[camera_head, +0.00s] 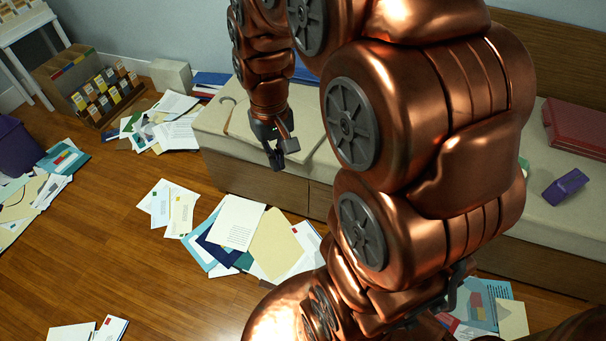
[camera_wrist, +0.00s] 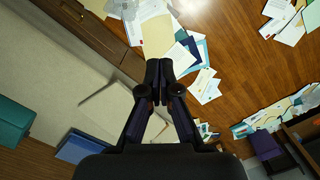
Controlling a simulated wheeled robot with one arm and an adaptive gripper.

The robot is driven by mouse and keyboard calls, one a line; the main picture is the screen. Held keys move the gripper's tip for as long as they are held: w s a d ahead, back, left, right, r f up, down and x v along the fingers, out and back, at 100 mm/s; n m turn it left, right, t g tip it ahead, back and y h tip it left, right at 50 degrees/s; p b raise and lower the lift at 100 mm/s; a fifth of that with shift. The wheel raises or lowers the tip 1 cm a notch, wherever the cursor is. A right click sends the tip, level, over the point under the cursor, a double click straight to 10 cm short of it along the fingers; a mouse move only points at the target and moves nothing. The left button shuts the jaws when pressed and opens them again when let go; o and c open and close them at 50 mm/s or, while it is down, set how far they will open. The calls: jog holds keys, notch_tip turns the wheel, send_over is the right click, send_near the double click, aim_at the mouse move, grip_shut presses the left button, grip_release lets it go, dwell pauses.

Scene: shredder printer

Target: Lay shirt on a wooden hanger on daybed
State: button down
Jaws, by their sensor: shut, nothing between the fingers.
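The daybed (camera_head: 570,225) has a pale cushion top and a wooden front, and runs from the middle to the right of the head view. It fills the left of the wrist view (camera_wrist: 60,65). A thin brown curved piece, which looks like part of the wooden hanger (camera_head: 229,114), lies at the daybed's left end. A pale cloth-like patch beside it may be the shirt, but it blends with the cushion and my arm hides part. My gripper (camera_head: 279,158) is over the daybed's front edge, pointing down, fingers together and empty. In the wrist view its fingertips (camera_wrist: 158,70) touch.
Loose papers (camera_head: 240,225) cover the floor in front of the daybed. A red case (camera_head: 577,128) and a purple object (camera_head: 565,186) lie on its right part. A card rack (camera_head: 100,90) and a purple bin (camera_head: 15,145) stand at left. My arm hides the daybed's middle.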

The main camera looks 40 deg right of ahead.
aim_at(300, 155)
jog(key=w+d+f+m+b, duration=0.1)
jog(key=w+d+f+b, duration=0.3)
jog(key=f, duration=0.7)
jog(key=w+d+f+m+b, duration=0.1)
jog(key=w+d+f+b, duration=0.4)
jog(key=w+d+f, duration=0.2)
jog(key=w+d+f+t+b, duration=0.1)
jog(key=w+d+f+b, duration=0.3)
jog(key=d+f, duration=0.5)
notch_tip(300, 155, down, 6)
jog(key=shift+w+d+m+b, duration=0.15)
jog(key=shift+w+m+b, duration=0.25)
jog(key=shift+w, duration=0.45)
jog(key=shift+w+d+r+p, duration=0.1)
jog(key=shift+w+d+p, duration=0.2)
jog(key=shift+w, duration=0.25)
jog(key=shift+w+d+p, duration=0.2)
jog(key=shift+w+d, duration=0.05)
jog(key=shift+w, duration=0.3)
jog(key=shift+w+d, duration=0.25)
jog(key=shift+w, duration=0.3)
